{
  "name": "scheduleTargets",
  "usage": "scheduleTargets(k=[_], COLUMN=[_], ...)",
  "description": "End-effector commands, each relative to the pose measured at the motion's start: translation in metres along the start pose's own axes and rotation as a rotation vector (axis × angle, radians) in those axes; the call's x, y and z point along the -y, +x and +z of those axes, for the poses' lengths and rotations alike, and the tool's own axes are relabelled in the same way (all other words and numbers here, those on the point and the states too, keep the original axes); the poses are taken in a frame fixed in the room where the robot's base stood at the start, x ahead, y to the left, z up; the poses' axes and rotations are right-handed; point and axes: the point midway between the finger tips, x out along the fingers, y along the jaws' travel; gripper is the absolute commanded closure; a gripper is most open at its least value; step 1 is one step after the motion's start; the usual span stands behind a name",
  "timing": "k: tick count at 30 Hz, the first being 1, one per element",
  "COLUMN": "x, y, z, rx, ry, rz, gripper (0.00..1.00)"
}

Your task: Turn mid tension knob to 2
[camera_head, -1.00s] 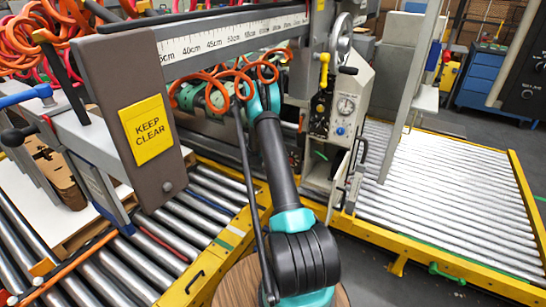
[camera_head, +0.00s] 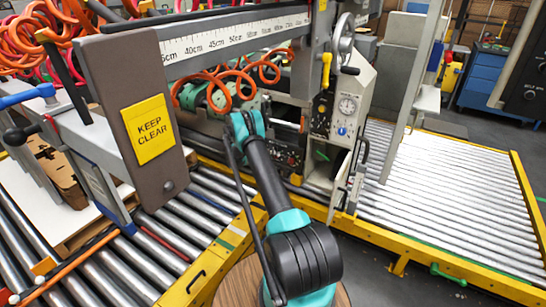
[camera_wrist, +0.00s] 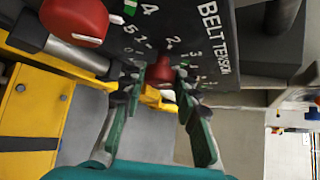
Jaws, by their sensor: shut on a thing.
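The dark panel marked BELT TENSION (camera_wrist: 215,45) fills the top of the wrist view, tilted in the picture. A red knob (camera_wrist: 160,69) stands out from it, with white numbers such as 1, 2 and 3 around it. My gripper (camera_wrist: 163,83) is shut on this knob, one finger on each side. A second, larger-looking red knob (camera_wrist: 75,18) is at upper left, near a 4 and a 5. The gripped knob's pointer is hard to read. In the head view my arm hides the gripper.
A yellow frame part (camera_wrist: 30,115) is at left in the wrist view. In the head view, a KEEP CLEAR post (camera_head: 128,110) stands left of my arm, orange coiled hoses (camera_head: 222,85) hang above it, and a grey gauge box (camera_head: 350,95) is to the right.

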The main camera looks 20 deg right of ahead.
Motion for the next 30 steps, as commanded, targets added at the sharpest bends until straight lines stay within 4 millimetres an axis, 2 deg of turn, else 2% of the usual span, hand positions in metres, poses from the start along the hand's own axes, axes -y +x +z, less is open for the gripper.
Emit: scheduleTargets(k=[19, 20, 21, 24, 30], x=[-0.0012, -0.0013, -0.0013, -0.0012, -0.001], y=[-0.0005, -0.0005, -0.0005, -0.0004, -0.0001], z=[-0.0002, -0.0002, -0.0002, -0.0002, -0.0001], rx=[0.0, 0.0, 0.0, 0.0, 0.0], ry=[-0.036, -0.036, -0.036, -0.035, -0.035], rz=[-0.035, -0.034, -0.034, -0.034, -0.035], gripper=[0.99, 0.67, 0.62, 0.5, 0.49])
